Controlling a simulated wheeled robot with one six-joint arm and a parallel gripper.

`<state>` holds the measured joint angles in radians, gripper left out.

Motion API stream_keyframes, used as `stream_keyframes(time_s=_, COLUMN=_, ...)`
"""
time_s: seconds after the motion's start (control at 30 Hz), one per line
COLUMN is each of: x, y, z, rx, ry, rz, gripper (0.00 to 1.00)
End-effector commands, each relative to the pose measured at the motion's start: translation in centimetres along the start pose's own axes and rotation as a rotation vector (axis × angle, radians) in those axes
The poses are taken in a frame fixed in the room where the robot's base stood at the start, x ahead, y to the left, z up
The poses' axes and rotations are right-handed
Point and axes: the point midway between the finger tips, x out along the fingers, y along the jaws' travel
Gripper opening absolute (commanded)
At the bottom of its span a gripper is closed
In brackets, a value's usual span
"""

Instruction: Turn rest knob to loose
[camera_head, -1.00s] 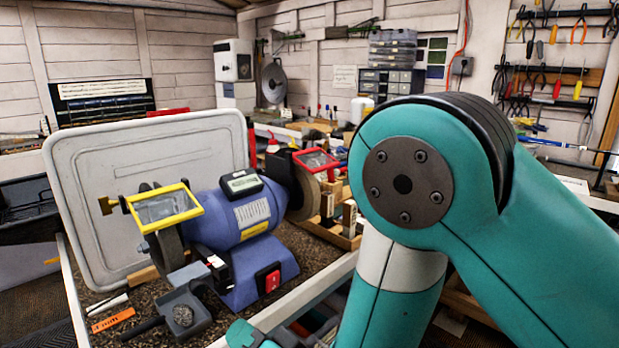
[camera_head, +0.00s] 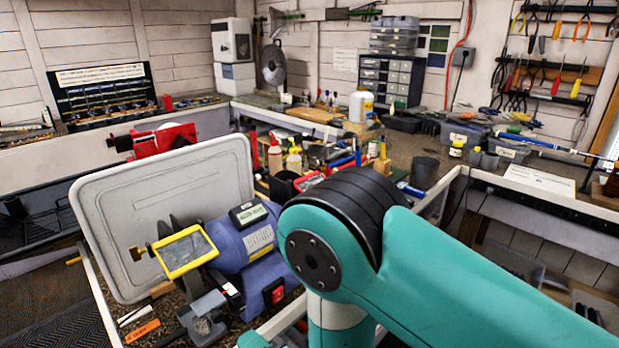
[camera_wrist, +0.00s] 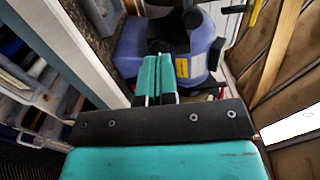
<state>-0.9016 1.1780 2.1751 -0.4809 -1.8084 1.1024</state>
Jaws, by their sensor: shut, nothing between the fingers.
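A blue bench grinder (camera_head: 238,255) stands on the bench, with a yellow-framed shield (camera_head: 186,251) over its left wheel. I cannot tell for certain which part is the rest knob. The grinder's blue body also shows in the wrist view (camera_wrist: 132,42). My gripper (camera_wrist: 157,58) has its two teal fingers together, empty, pointing toward the grinder and apparently apart from it. The fingers are not visible in the head view.
A large pale tray (camera_head: 112,235) leans upright behind the grinder. An orange tag (camera_head: 142,331) lies left of the rest; its lettering is unclear. My teal arm fills the lower right. Bottles (camera_head: 275,157) and tools crowd the back bench. A wooden slat (camera_wrist: 279,50) stands right of my fingers.

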Motion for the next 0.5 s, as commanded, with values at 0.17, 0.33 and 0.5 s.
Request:
stream_keyframes(time_s=0.17, x=1.9, y=-0.2, z=-0.1, rx=0.001, ry=0.001, rz=-0.003, gripper=0.00)
stream_keyframes(time_s=0.33, x=4.2, y=-0.1, z=-0.1, rx=0.002, ry=0.002, rz=-0.002, gripper=0.00)
stream_keyframes(time_s=0.5, x=5.8, y=-0.1, z=-0.1, rx=0.001, ry=0.002, rz=0.001, gripper=0.00)
